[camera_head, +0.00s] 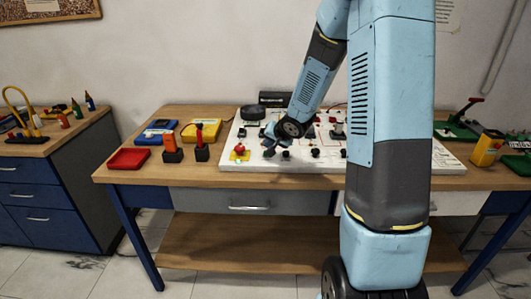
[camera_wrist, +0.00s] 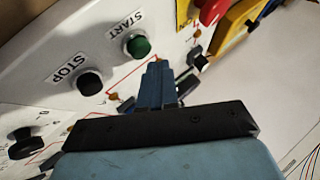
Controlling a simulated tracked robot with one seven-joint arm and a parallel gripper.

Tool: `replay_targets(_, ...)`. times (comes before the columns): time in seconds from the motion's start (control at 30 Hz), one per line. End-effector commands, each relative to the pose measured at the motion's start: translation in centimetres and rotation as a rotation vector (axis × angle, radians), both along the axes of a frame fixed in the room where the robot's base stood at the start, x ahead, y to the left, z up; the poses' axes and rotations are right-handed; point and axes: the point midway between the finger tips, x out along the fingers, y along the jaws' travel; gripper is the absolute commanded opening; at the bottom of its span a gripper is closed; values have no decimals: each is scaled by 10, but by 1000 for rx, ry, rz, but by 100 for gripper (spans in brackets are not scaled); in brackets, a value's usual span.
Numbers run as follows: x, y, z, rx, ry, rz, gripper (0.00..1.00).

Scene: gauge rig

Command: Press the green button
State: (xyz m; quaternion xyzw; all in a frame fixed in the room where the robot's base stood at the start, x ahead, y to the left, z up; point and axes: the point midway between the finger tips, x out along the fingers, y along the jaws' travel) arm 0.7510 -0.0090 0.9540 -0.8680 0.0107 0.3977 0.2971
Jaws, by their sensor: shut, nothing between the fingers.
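My gripper (camera_wrist: 157,72) is shut and empty. In that picture its fingertips lie just below and slightly right of the green button; I see no clear contact, and the depth between them is hard to judge. A black button (camera_wrist: 90,82) with a STOP label sits left of the fingers. In the head view my gripper (camera_head: 268,138) is low over the panel's left part, and I cannot make out the green button there.
A red mushroom knob (camera_head: 240,149) on a yellow plate stands near the panel's left edge; it also shows in the wrist view (camera_wrist: 211,9).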

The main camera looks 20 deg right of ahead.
Motion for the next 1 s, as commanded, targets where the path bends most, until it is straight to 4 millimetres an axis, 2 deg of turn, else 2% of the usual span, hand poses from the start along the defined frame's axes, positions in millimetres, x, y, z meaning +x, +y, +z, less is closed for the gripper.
replay_targets(0.37, 0, 0, 3, 1, -1, 1, 0)
replay_targets(1.0, 0, 0, 49, 0, -1, -1, 0)
